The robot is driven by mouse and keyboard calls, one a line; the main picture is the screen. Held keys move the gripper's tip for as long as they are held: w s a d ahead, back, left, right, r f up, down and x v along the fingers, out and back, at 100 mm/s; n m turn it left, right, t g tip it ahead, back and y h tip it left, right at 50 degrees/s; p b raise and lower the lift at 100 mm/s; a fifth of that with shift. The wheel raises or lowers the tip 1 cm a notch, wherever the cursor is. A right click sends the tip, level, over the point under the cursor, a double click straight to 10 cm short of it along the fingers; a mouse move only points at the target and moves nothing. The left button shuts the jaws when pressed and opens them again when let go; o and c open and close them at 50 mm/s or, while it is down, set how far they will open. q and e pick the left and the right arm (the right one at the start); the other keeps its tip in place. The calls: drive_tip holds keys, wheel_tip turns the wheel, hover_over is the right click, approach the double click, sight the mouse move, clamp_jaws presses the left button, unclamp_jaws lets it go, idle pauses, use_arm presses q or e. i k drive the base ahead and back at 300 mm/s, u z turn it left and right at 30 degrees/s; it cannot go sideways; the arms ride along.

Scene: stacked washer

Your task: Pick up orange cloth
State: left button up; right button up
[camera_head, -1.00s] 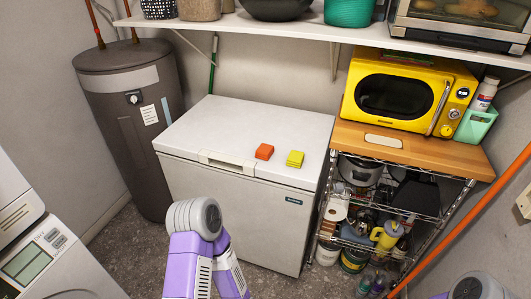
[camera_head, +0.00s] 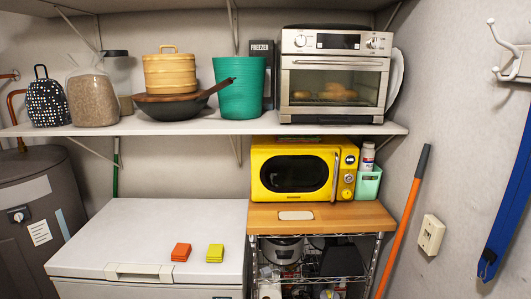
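The orange cloth (camera_head: 181,252) is a small folded square lying flat on the white lid of the chest freezer (camera_head: 165,225). A similar yellow cloth (camera_head: 215,253) lies just to its right, with a small gap between them. Neither of my grippers shows in the head view now, so I cannot see where they are relative to the cloth.
A shelf (camera_head: 200,127) with a green bin, wok, baskets and a toaster oven (camera_head: 337,72) hangs above the freezer. A yellow microwave (camera_head: 303,168) stands on a wood-topped cart (camera_head: 350,216) to the right. A dark tank (camera_head: 35,215) stands left. The freezer lid is otherwise clear.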

sight(181, 251)
drive_tip(key=u, duration=0.5)
drive_tip(key=k, duration=0.6)
drive_tip(key=u, duration=0.95)
drive_tip(key=i, duration=0.9)
drive_tip(key=z, duration=0.7)
drive_tip(key=i, duration=0.85)
drive_tip(key=z, duration=0.95)
